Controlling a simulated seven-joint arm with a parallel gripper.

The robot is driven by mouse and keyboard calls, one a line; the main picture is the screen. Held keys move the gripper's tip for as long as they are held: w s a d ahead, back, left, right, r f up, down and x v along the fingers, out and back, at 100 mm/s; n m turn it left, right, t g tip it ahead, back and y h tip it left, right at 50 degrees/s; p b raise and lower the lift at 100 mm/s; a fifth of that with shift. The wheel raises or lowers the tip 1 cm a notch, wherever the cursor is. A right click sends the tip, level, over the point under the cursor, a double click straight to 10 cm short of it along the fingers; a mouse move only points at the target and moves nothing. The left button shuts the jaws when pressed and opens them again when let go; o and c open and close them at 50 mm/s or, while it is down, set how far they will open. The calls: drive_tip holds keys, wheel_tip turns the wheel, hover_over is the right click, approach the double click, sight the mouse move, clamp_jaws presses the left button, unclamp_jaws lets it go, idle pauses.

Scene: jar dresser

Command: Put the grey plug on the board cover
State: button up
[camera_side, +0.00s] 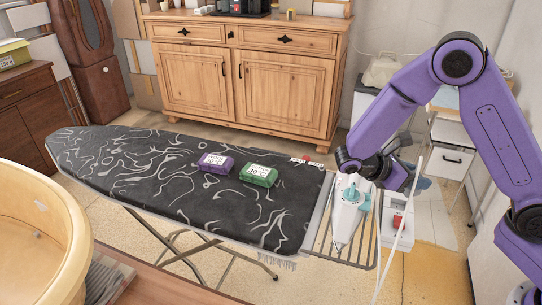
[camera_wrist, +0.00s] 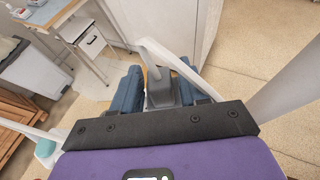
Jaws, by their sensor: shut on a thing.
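The board cover (camera_side: 130,165) is black with white swirls and lies over the ironing board. My gripper (camera_wrist: 162,88) has blue fingers, shut on the grey plug (camera_wrist: 160,92) in the wrist view. A white strip, perhaps a cord, passes beside the plug. In the side view my gripper is beyond the right end of the board, past the iron rest, off the cover. The plug cannot be made out there. A white and teal iron (camera_side: 347,210) stands on the wire rest (camera_side: 322,245) at the board's right end.
A purple box (camera_side: 215,163) and a green box (camera_side: 259,175) lie on the cover. A small red and white item (camera_side: 307,161) lies at its back right edge. A thin white pole or cord (camera_side: 392,255) slants beside the rest. The cover's left and front parts are clear.

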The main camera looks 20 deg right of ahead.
drive_tip(key=w+a+r+n+t+y, duration=0.2)
drive_tip(key=w+a+r+n+t, duration=0.1)
drive_tip(key=w+a+n+t, duration=0.3)
drive_tip(key=w+a+r+n+t+y, duration=0.2)
drive_tip(key=w+a+r+n+t, duration=0.25)
drive_tip(key=w+n+t, duration=0.2)
hover_over(304, 180)
drive_tip(key=shift+m, duration=0.35)
wheel_tip(304, 180, down, 16)
drive_tip(key=shift+r, duration=0.15)
drive_tip(key=shift+f, duration=1.5)
drive_tip(key=shift+f, duration=0.15)
